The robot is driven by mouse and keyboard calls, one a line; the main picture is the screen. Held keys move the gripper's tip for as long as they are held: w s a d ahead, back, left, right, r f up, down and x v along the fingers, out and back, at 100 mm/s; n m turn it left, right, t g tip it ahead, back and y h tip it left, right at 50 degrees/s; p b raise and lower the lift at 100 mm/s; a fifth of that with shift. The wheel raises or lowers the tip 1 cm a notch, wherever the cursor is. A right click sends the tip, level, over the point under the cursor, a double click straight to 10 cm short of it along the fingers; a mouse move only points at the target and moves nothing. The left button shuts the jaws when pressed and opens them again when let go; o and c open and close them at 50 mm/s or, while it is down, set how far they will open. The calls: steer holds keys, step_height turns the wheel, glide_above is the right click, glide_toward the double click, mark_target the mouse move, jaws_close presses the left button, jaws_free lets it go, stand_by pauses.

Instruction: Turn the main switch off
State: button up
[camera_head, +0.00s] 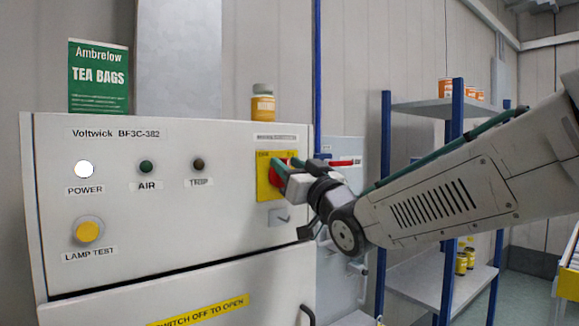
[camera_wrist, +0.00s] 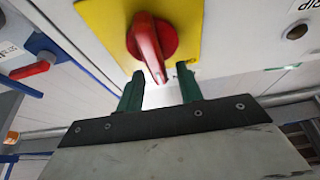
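The main switch is a red rotary knob (camera_wrist: 152,38) on a yellow plate (camera_wrist: 105,18) at the right side of the grey cabinet front. In the head view the yellow plate (camera_head: 264,190) shows, with the red knob partly hidden behind my gripper. My gripper (camera_head: 281,165) is right at the knob. In the wrist view my gripper's two green fingers (camera_wrist: 160,85) are apart, with the tip of the knob's handle reaching toward the gap between them. I cannot tell whether either finger touches the knob. The white POWER lamp (camera_head: 84,169) appears lit.
The cabinet (camera_head: 150,215) carries AIR and TRIP lamps, a yellow LAMP TEST button (camera_head: 88,232) and a lower door. A bottle (camera_head: 263,103) and a green tea-bags box (camera_head: 98,76) stand on top. A red handle (camera_wrist: 30,69) is on a neighbouring unit. Shelves (camera_head: 425,107) stand behind my arm.

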steer(key=shift+w+a+r, duration=0.1)
jaws_close()
